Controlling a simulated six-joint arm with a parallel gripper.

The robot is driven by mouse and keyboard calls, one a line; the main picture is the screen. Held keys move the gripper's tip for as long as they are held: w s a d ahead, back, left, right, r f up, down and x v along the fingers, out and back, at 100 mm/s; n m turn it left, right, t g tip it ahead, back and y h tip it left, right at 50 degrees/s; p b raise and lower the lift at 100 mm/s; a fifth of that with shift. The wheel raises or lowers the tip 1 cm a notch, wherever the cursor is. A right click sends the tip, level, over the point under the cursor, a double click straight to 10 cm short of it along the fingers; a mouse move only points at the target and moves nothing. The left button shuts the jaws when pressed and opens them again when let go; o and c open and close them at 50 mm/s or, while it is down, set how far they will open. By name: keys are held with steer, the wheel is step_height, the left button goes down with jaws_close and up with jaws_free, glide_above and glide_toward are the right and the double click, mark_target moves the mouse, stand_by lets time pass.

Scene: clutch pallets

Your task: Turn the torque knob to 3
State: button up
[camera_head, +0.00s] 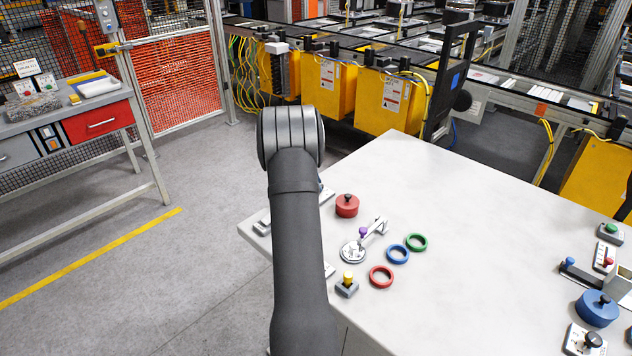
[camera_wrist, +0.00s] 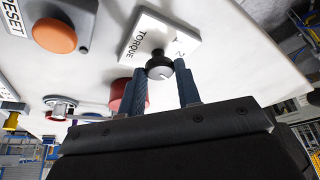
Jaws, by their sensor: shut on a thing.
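The torque knob (camera_wrist: 159,67) is a small dark round knob with a grey face, on a white plate (camera_wrist: 150,35) marked TORQUE. In the head view, my arm hides the gripper and the knob.
An orange button (camera_wrist: 55,36) by a RESET label is near the plate. A red cylinder (camera_head: 347,206) stands close by on the pale table (camera_head: 450,200). Blue (camera_head: 398,254), green (camera_head: 416,242) and red (camera_head: 381,277) rings lie right of my arm. The table's middle is clear.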

stand_by(0.3)
steer(key=o, duration=1)
steer(key=shift+c, duration=0.2)
steer(key=v, duration=1.7)
steer(key=shift+r, duration=0.25)
steer(key=x, duration=1.7)
steer(key=shift+f, duration=0.25)
